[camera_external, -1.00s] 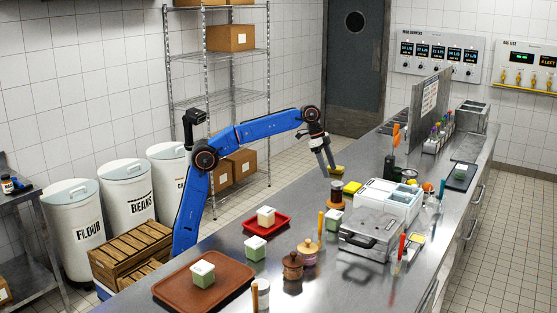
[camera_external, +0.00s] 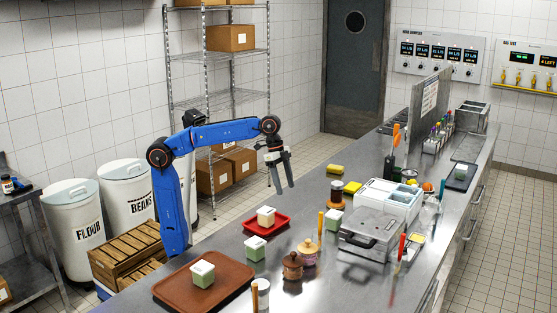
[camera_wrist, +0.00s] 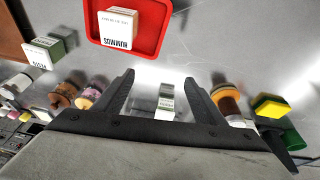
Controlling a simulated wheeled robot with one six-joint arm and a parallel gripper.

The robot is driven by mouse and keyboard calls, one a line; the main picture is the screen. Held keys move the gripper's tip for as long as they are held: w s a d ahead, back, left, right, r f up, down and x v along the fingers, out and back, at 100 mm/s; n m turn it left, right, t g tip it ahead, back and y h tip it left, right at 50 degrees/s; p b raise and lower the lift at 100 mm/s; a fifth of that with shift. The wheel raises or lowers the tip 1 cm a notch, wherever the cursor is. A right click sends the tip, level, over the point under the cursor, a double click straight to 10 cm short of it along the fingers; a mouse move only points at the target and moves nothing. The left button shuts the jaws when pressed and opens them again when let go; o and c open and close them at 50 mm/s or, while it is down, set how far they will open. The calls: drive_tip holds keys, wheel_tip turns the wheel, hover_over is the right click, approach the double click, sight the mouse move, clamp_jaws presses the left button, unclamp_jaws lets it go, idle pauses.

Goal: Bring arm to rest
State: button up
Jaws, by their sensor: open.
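My gripper (camera_external: 283,187) is open and empty, hanging above the steel counter (camera_external: 325,262), with its two fingers pointing down. In the external view it is to the right of and above the red tray (camera_external: 252,229), apart from everything. In the wrist view my gripper (camera_wrist: 160,88) shows both fingers spread wide. A green-and-white tub (camera_wrist: 166,100) shows between them, lower down on the counter. My blue arm is bent at the elbow and reaches over the counter's left edge.
The red tray bears a white-lidded tub (camera_external: 266,217). A brown tray (camera_external: 178,291) bears another tub (camera_external: 203,273). Two lidded pots (camera_external: 292,266), a grey press (camera_external: 367,238) and yellow sponges (camera_external: 335,169) stand about. Wooden crates (camera_external: 125,253) and white bins (camera_external: 75,222) stand left.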

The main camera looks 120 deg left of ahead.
drive_tip(key=s+d+f+m+g+h, duration=0.1)
drive_tip(key=s+d+f, duration=0.6)
drive_tip(key=s+d, duration=0.35)
drive_tip(key=s+d+f+m+g, duration=0.1)
drive_tip(key=s+d+f, duration=0.6)
drive_tip(key=s+d, duration=0.4)
wheel_tip(320, 180, down, 16)
drive_tip(key=s+n+t+y, duration=0.1)
drive_tip(key=t, duration=0.2)
drive_tip(key=shift+s+d+f, duration=0.25)
